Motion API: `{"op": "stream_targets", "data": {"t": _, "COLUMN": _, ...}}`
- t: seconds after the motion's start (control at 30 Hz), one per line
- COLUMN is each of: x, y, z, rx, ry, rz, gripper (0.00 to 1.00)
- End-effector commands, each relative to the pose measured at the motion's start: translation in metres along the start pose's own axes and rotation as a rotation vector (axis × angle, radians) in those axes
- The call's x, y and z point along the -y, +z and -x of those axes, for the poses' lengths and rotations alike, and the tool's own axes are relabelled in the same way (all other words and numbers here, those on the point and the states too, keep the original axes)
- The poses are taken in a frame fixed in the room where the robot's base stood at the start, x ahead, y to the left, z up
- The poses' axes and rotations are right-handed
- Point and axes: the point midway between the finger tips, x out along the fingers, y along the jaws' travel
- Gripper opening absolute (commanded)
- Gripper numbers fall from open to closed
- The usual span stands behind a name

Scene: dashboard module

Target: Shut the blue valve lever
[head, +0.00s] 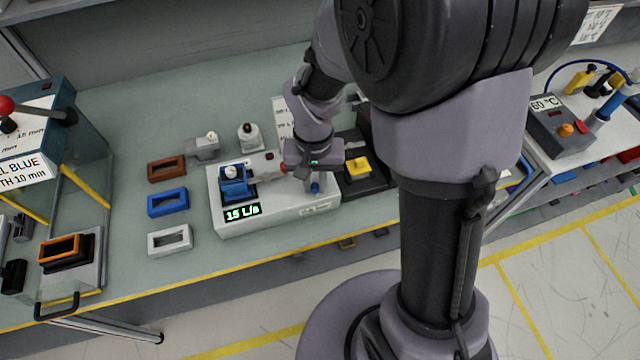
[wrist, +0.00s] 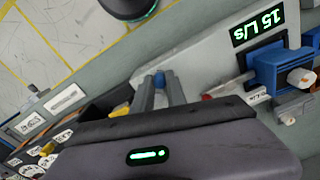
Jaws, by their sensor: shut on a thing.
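The light grey dashboard module (head: 265,218) sits on the bench with a green "15 L/s" display (head: 242,211). My gripper (head: 312,184) is over its right part, pointing down.
A blue block (head: 234,188) with a white knob stands on the module's left part. A red-tipped grey piece (wrist: 212,96) lies close beside my fingers. A black unit with a yellow part (head: 358,167) stands right. Brown, blue and white frames (head: 170,240) lie left.

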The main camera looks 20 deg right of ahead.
Motion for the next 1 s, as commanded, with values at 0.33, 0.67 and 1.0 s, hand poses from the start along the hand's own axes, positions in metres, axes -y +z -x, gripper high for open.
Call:
{"op": "stream_targets", "data": {"t": 0.33, "x": 0.013, "y": -0.007, "z": -0.001, "rx": -0.002, "ry": -0.002, "rz": -0.323, "gripper": 0.00}}
{"op": "stream_targets", "data": {"t": 0.67, "x": 0.022, "y": -0.016, "z": -0.001, "rx": -0.003, "ry": -0.002, "rz": -0.626, "gripper": 0.00}}
{"op": "stream_targets", "data": {"t": 1.0, "x": 0.026, "y": -0.025, "z": 0.000, "rx": -0.002, "ry": -0.002, "rz": -0.858, "gripper": 0.00}}
